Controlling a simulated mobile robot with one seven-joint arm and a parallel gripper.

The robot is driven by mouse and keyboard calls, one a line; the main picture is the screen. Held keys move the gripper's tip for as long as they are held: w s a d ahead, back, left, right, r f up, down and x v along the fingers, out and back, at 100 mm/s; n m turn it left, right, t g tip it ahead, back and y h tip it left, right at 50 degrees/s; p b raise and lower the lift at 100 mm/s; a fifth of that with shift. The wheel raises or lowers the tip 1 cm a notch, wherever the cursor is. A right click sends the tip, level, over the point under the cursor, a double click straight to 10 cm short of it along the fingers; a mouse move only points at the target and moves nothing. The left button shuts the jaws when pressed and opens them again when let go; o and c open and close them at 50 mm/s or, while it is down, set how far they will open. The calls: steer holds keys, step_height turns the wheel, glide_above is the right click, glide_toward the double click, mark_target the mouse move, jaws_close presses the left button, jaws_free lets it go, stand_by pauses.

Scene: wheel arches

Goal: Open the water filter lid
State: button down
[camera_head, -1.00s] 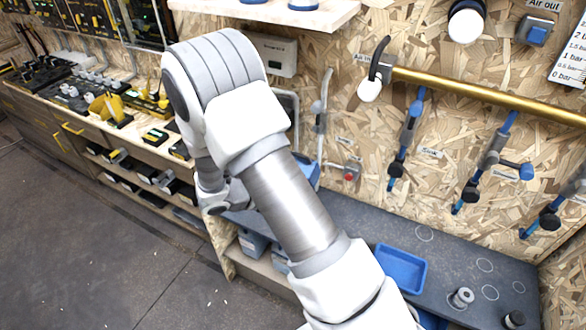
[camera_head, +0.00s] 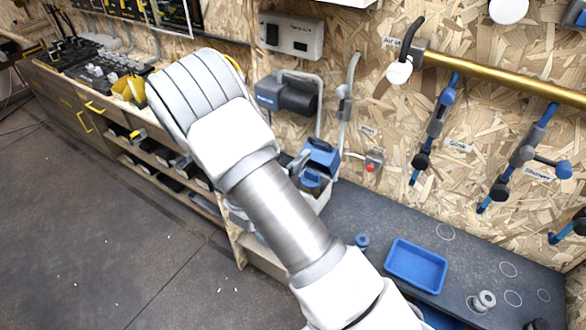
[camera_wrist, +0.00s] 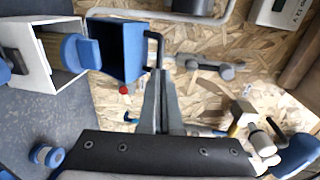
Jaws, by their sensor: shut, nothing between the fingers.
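The water filter is a white box (camera_head: 322,200) with a blue cylinder (camera_head: 311,180) inside, on the dark bench against the wall. Its blue lid (camera_head: 321,153) stands raised at the back of the box. In the wrist view the white box (camera_wrist: 27,42) lies at upper left, with the blue cylinder (camera_wrist: 80,52) showing in its opening. The lid (camera_wrist: 118,47) shows its dark inner side there. My gripper (camera_wrist: 161,75) is shut and empty, just right of the lid and close to a thin black hooked piece. Contact cannot be told. In the head view my arm mostly hides the gripper.
A blue tray (camera_head: 416,267) and a small grey fitting (camera_head: 484,301) lie on the bench to the right. A small blue-capped piece (camera_head: 361,242) stands nearer the filter. Pipes, blue-handled valves and a red button (camera_head: 371,167) are on the wall close by.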

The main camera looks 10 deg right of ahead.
mark_target(319, 142)
steer(key=x, duration=0.5)
steer(key=shift+w+d, duration=0.2)
steer(key=shift+w, duration=0.05)
steer(key=shift+r, duration=0.1)
